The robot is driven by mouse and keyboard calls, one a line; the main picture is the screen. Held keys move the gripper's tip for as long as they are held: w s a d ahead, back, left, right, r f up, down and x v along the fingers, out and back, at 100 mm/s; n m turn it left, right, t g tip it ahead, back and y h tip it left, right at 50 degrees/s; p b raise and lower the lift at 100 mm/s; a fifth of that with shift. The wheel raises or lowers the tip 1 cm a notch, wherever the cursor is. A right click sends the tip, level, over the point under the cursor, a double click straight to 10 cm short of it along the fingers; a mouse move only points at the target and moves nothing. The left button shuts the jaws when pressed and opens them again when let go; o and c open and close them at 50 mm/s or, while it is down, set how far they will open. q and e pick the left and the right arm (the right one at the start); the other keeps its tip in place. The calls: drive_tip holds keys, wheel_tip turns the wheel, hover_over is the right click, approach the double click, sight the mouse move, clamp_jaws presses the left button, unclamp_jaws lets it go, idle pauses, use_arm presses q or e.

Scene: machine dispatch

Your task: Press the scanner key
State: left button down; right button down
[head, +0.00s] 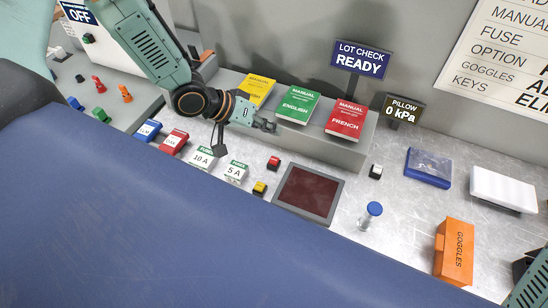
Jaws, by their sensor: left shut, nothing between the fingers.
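A dark red scanner plate (308,193) in a grey frame lies flat on the metal bench. Small keys stand near it: a red one (273,163), a yellow one (259,188) and a white one on a black base (375,171). No label shows which is the scanner key. My left gripper (266,126) is shut and empty, in front of the green manual (298,105) and above the red key in the picture, apart from all the keys. Of my right arm, only a teal part shows at the lower right corner; its fingers are not visible.
A raised shelf (345,150) holds yellow (257,90), green and red (347,120) manuals. Signs read LOT CHECK READY (361,59) and PILLOW 0 kPa (404,110). Fuse boxes (202,158) stand left, a blue-capped vial (372,212) and orange goggles box (454,252) right.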

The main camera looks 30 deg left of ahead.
use_arm(q)
drive_tip(key=shift+f, duration=0.15)
drive_tip(key=b, duration=0.5)
hover_over(270, 160)
drive_tip(key=f, duration=0.5)
drive_tip(key=shift+d, duration=0.2)
wheel_tip(270, 160, down, 2)
drive_tip(key=shift+a+f+b, duration=0.1)
drive_tip(key=shift+f+b, duration=0.15)
drive_tip(key=shift+b, duration=0.85)
drive_tip(key=shift+f+b, duration=0.45)
drive_tip(key=shift+f, duration=0.1)
